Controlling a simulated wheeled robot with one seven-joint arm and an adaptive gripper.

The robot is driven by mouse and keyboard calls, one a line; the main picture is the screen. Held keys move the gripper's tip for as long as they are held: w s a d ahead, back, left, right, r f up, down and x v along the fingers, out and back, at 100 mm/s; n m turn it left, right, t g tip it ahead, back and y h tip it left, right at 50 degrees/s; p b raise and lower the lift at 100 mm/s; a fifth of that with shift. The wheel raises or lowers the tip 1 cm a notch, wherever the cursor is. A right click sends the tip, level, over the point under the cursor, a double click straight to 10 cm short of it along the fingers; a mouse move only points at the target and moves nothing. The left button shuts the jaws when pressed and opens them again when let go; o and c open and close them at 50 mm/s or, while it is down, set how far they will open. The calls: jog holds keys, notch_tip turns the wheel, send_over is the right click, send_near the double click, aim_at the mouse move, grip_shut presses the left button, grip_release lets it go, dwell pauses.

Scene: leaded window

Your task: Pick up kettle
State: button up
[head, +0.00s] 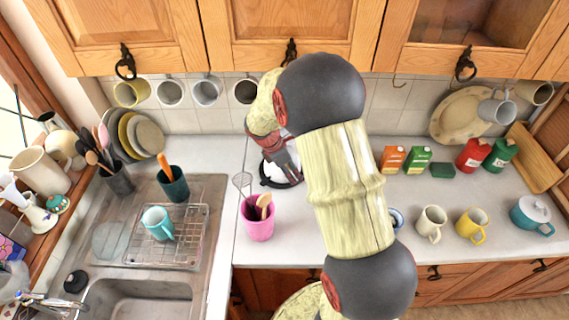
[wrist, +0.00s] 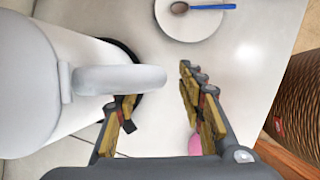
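The white kettle (wrist: 30,85) fills the left of the wrist view, with its rounded handle (wrist: 120,78) pointing right toward my fingers. My gripper (wrist: 157,86) is open, its two fingers well apart. The handle overlaps the tip of the left finger in the picture and reaches into the gap; I cannot tell whether they touch. The right finger is clear of the handle. In the head view my gripper (head: 278,148) points down at the counter's back, and my arm hides most of the kettle; a white and black part (head: 282,176) shows below it.
A pink cup with utensils (head: 258,222) stands just in front of my gripper. A plate with a blue-handled spoon (wrist: 195,15) lies beyond the fingers. Mugs (head: 431,223) stand to the right, the sink (head: 135,300) is left, and cabinets (head: 290,30) hang above.

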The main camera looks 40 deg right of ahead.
jog(key=x, duration=0.3)
jog(key=shift+w, duration=0.15)
jog(key=c, duration=0.3)
grip_shut()
jog(key=shift+w, duration=0.1)
dwell(0.6)
